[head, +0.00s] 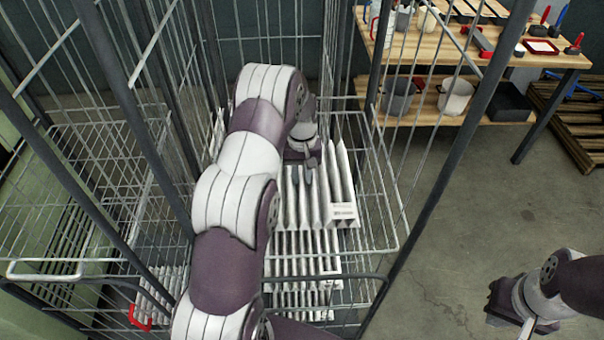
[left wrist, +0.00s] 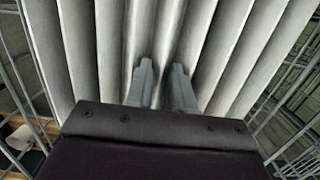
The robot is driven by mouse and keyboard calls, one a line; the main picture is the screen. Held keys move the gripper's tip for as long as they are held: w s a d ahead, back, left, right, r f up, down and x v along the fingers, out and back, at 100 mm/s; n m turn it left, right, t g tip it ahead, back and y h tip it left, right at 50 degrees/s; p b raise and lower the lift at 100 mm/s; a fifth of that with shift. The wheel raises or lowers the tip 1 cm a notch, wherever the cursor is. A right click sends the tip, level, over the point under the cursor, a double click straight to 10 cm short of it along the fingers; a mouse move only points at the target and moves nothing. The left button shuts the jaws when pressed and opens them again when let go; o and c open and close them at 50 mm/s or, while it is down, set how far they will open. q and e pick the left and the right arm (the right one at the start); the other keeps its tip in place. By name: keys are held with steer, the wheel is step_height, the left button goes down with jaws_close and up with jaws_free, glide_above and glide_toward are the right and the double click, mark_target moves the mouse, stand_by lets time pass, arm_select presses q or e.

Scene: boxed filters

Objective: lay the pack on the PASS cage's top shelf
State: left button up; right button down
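A white pleated pack (head: 342,190) with a small printed label at its near right end is inside the wire cage (head: 392,225), at its upper shelf level. My left arm reaches into this cage from the front. My left gripper (head: 303,174) points down at the pack's top. In the left wrist view my left gripper (left wrist: 162,85) has its two fingers close together, with a pale pleat of the pack (left wrist: 215,50) between them. Whether the pack touches the shelf is hidden. My right gripper (head: 520,310) is outside the cage at lower right; its fingers are unclear. No PASS sign is readable.
More white pleated pieces (head: 300,298) show lower in the cage. Wire side walls and dark posts (head: 440,165) stand close around my left arm. A wooden workbench (head: 545,58) with tools and pots is behind at right. Open floor (head: 470,220) lies right of the cage.

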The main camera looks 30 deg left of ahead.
mark_target(302, 178)
arm_select(q)
steer(key=shift+r+p, duration=1.7)
steer(key=shift+r, duration=0.6)
steer(key=o, duration=0.5)
steer(key=shift+o, duration=0.2)
steer(key=shift+w, duration=0.1)
